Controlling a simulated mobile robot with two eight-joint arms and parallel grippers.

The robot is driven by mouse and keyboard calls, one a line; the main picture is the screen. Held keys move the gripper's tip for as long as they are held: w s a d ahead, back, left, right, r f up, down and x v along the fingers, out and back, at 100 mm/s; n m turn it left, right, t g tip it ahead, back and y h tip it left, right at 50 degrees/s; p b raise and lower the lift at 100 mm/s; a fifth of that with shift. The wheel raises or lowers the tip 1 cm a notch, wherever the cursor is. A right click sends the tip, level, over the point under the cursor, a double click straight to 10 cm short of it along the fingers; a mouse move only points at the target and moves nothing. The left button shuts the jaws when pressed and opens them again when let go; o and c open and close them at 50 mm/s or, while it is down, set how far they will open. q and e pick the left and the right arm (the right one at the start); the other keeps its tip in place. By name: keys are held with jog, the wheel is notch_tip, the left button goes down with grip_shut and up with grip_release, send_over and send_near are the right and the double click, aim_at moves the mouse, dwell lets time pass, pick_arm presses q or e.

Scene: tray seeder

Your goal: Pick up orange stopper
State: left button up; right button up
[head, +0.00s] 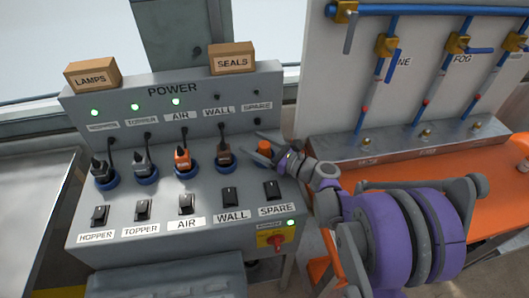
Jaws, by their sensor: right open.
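The orange stopper (264,147) sits at the SPARE position of the grey POWER panel (70,140), at the right end of the socket row. My right gripper (260,154) is at the stopper, with its jaws open and a finger on its left side. Whether the fingers touch the stopper is hard to tell. The gripper hides part of the SPARE socket. My left gripper is not in view.
Plugs stand in the other sockets, including an orange AIR plug (182,158) and a WALL plug (223,153). Rocker switches line the front, with a SPARE switch (272,190). LAMPS (92,76) and SEALS (232,59) boxes stand on top. Valve pipes rise at right.

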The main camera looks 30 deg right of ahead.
grip_shut()
dwell(0.3)
notch_tip(320, 180, up, 10)
jog(key=p, duration=0.2)
